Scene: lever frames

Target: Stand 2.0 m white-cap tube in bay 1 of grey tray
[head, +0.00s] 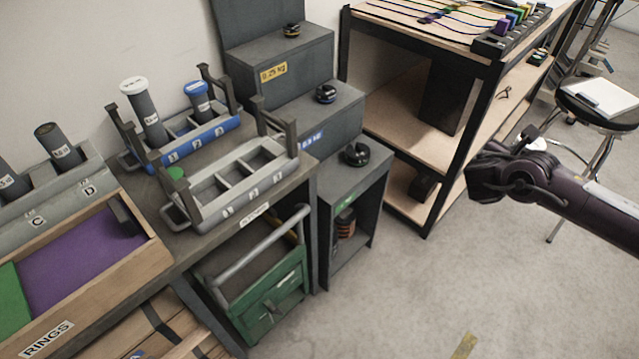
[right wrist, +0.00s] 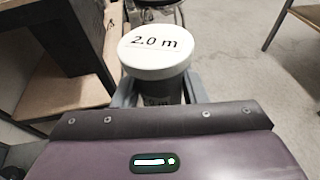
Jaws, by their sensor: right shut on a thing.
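In the right wrist view, my right gripper (right wrist: 158,92) is shut on a tube with a white cap (right wrist: 155,52) marked "2.0 m". The cap faces the camera and hides most of the tube. In the head view, my right gripper (head: 482,178) is at the right, in front of the shelf unit and well away from the trays. The grey tray (head: 247,199), with bays marked 1 to 3, stands on the bench at left centre; its bays look empty. Bay 1 is at its near left end. My left gripper is not in view.
A blue tray (head: 180,152) behind holds another white-capped tube (head: 146,112) and a blue-capped tube (head: 198,100). Tray handles stick up. A stool (head: 600,110) stands right; the floor in front is clear.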

